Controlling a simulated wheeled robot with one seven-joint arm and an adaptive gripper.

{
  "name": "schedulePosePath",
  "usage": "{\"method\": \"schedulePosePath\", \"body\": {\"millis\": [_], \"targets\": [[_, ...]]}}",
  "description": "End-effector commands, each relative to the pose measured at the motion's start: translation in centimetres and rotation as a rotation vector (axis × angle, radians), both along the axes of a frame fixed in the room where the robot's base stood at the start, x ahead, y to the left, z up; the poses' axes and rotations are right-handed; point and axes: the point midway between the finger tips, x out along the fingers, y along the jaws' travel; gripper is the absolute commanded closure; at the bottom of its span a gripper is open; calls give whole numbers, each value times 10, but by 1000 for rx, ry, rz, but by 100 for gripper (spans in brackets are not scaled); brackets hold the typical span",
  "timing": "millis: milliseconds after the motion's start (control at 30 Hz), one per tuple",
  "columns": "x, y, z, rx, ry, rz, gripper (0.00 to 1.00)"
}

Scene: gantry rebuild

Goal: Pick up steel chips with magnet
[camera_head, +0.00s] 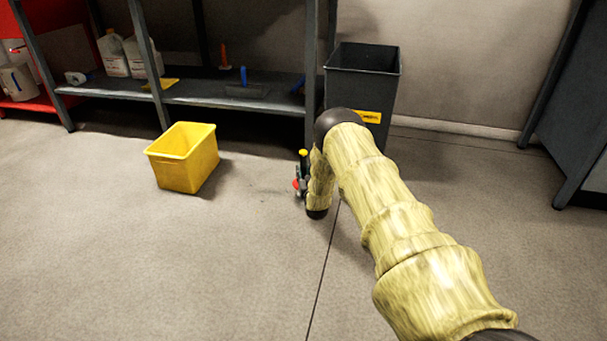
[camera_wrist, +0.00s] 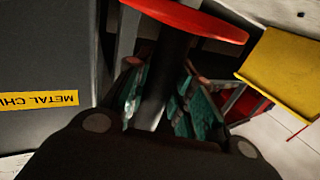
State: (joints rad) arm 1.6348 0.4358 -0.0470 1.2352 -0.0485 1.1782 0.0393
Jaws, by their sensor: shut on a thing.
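My gripper (camera_head: 300,174) hangs above the floor between the yellow box and the dark bin. It is shut on the magnet tool (camera_head: 303,154), which has a black shaft, a yellow end and a red disc. In the wrist view my gripper (camera_wrist: 158,105) has its teal-padded fingers on either side of the dark shaft, and the tool's red disc (camera_wrist: 200,16) spans the top. I cannot make out steel chips on the floor or on the magnet; its working face is not clear.
A yellow open box (camera_head: 185,165) stands on the floor to the left. A dark bin (camera_head: 362,85) with a yellow label reading "METAL CHI…" stands behind my arm. A grey shelf (camera_head: 225,92) with bottles and tools lines the back. The front left floor is clear.

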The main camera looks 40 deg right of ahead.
Motion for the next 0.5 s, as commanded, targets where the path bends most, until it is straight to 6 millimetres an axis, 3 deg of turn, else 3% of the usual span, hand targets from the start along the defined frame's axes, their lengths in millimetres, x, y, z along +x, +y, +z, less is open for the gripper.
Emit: {"method": "schedulePosePath", "body": {"millis": [500], "targets": [[0,0,20,-1,-2,0,100]]}}
